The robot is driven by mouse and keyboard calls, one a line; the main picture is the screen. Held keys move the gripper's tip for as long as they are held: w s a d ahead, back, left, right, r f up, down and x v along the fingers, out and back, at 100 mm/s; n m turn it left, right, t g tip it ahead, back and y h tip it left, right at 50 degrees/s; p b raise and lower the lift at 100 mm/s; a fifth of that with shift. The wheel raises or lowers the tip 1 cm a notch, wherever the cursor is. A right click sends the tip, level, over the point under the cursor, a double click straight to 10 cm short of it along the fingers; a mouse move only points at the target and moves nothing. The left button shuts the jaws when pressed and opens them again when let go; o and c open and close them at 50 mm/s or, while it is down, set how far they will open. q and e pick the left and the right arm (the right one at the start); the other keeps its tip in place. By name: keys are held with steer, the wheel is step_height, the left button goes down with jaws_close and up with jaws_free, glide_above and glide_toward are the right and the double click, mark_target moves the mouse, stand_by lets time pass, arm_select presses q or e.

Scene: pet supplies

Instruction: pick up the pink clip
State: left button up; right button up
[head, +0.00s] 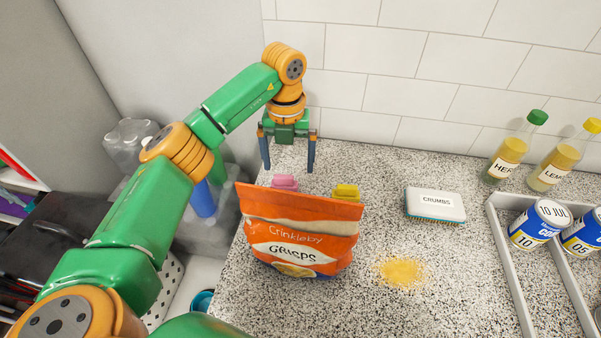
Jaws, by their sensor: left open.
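The pink clip (285,182) shows just above the top left edge of an orange crisps bag (300,228). Its lower part is hidden behind the bag, and I cannot tell whether it touches the bag. A yellow clip (346,192) shows the same way at the bag's top right. My left gripper (289,168) points down above and behind the pink clip, its two blue fingers spread apart with nothing between them. My right gripper is not in view.
A brush labelled CRUMBS (435,205) lies right of the bag, near yellow crumbs (401,272). Two bottles (506,154) stand at the back right, by a grey tray (511,268) holding cans. A tiled wall is behind.

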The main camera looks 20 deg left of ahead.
mark_target(280, 177)
arm_select(q)
steer(key=f, duration=0.1)
steer(key=s+f+p, duration=0.1)
steer(key=s+a+f, duration=0.1)
steer(key=f, duration=0.1)
steer(key=shift+s+p, duration=0.1)
steer(key=shift+p, duration=0.2)
steer(key=shift+d+f, duration=0.15)
steer(key=shift+f, duration=0.1)
steer(key=shift+w+d+f, duration=0.1)
steer(key=shift+w+d, duration=0.1)
steer(key=shift+w, duration=0.25)
steer(key=shift+c, duration=0.4)
steer(key=shift+s+a, duration=0.15)
steer(key=shift+s, duration=0.05)
steer(key=c, duration=1.2)
steer(key=shift+o, duration=0.2)
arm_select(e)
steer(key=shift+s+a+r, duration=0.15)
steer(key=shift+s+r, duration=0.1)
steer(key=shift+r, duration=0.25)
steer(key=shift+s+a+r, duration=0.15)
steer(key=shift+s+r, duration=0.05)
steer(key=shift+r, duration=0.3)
arm_select(q)
steer(key=shift+w, duration=0.1)
